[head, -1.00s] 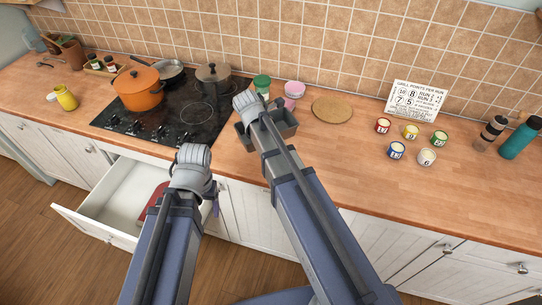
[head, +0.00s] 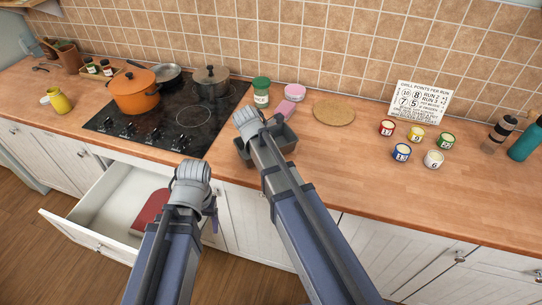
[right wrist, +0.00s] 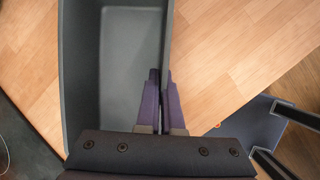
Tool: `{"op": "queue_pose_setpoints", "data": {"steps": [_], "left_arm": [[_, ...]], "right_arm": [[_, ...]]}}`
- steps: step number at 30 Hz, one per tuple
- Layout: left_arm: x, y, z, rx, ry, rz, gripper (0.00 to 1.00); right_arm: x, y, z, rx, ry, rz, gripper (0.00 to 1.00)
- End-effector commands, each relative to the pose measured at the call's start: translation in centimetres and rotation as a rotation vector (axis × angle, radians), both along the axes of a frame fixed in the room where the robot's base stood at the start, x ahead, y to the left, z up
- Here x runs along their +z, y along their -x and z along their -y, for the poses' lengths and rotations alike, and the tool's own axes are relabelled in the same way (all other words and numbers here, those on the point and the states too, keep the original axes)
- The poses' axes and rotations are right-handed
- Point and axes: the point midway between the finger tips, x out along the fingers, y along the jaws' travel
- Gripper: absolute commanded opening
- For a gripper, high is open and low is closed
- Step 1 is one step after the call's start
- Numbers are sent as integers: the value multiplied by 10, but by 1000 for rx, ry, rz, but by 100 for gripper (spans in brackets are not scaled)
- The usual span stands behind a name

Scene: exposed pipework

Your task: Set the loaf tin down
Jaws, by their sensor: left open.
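The loaf tin (head: 286,140) is a dark grey rectangular tin at the counter's front edge, right of the hob, partly hidden by my right arm. In the right wrist view the tin (right wrist: 122,45) looks empty, over the wooden counter. My right gripper (right wrist: 161,90) is shut on the tin's side wall, one finger inside and one outside. In the head view its fingers are hidden behind the arm. I cannot tell whether the tin's base touches the counter. My left gripper (head: 210,207) is open in front of the cabinets beside the open drawer; its fingers are mostly hidden.
The hob (head: 180,115) carries an orange pot (head: 135,94) and other pans. An open drawer (head: 105,205) holds a red item (head: 152,212). Several small tins stand right; the front-right counter is clear.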

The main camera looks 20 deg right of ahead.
Motion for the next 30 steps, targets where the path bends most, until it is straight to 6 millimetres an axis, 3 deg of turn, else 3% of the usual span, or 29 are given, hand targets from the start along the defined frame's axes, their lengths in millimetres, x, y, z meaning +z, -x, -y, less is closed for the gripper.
{"op": "queue_pose_setpoints", "data": {"steps": [5,14,23,30], "left_arm": [[-4,0,0,0,0,0,73],[-3,0,0,0,0,0,73],[-2,0,0,0,0,0,73],[12,0,0,0,0,0,73]], "right_arm": [[-4,0,0,0,0,0,0],[-3,0,0,0,0,0,34],[-2,0,0,0,0,0,34],[12,2,-3,1,0,0,34]]}}
